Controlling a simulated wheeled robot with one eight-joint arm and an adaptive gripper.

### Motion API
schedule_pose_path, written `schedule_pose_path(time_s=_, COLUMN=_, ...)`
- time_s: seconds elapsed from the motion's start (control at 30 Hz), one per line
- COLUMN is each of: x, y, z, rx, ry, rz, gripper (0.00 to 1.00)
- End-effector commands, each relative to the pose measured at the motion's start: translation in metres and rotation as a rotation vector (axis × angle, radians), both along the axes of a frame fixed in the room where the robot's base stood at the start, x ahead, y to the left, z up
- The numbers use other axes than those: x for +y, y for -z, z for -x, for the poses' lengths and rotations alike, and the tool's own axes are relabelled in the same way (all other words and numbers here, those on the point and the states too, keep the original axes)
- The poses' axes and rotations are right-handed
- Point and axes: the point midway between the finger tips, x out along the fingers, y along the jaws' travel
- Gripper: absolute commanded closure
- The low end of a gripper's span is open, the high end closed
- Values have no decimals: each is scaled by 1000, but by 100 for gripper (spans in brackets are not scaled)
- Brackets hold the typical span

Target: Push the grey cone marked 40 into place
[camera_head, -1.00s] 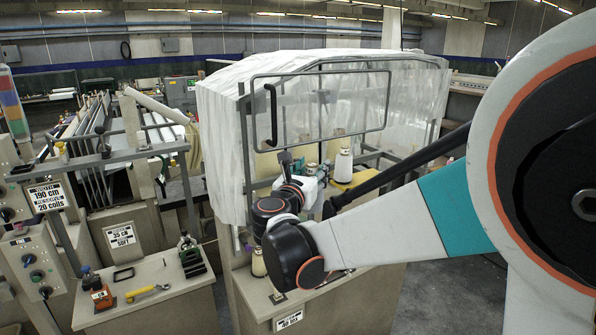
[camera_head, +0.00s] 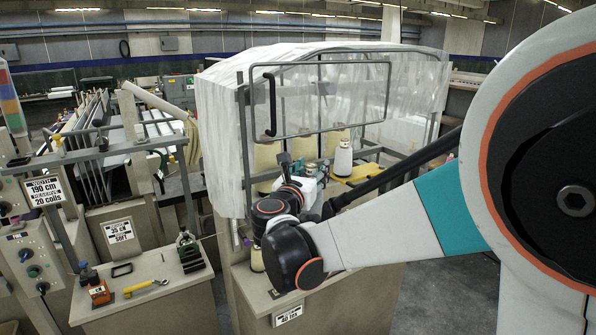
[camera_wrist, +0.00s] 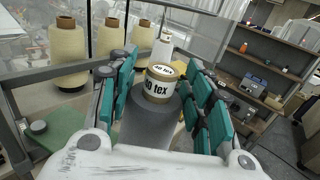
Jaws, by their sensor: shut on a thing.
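The grey cone (camera_wrist: 147,118) stands between the teal finger pads in the wrist view, with a cream band marked "40 tex" near its top. My gripper (camera_wrist: 163,92) is shut on it, pads on both sides. In the head view my gripper (camera_head: 298,168) is at the frame of the curtained loom, small and partly hidden by my arm; the grey cone cannot be made out there. Whether it touches a seat or peg cannot be seen.
Cream yarn cones (camera_wrist: 68,54) stand behind a grey rail (camera_wrist: 45,77) to the left. A pale cone (camera_head: 343,160) stands beyond my gripper. A clear curtain (camera_head: 222,130) hangs around the loom. A bench (camera_head: 150,318) with tools stands left.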

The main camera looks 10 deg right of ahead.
Motion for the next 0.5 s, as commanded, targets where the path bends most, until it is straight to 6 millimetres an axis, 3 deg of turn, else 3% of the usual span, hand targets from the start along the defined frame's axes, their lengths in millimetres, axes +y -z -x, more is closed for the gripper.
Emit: schedule_pose_path(time_s=0.5, x=0, y=20, z=0, rx=0, ry=0, rz=0, gripper=85)
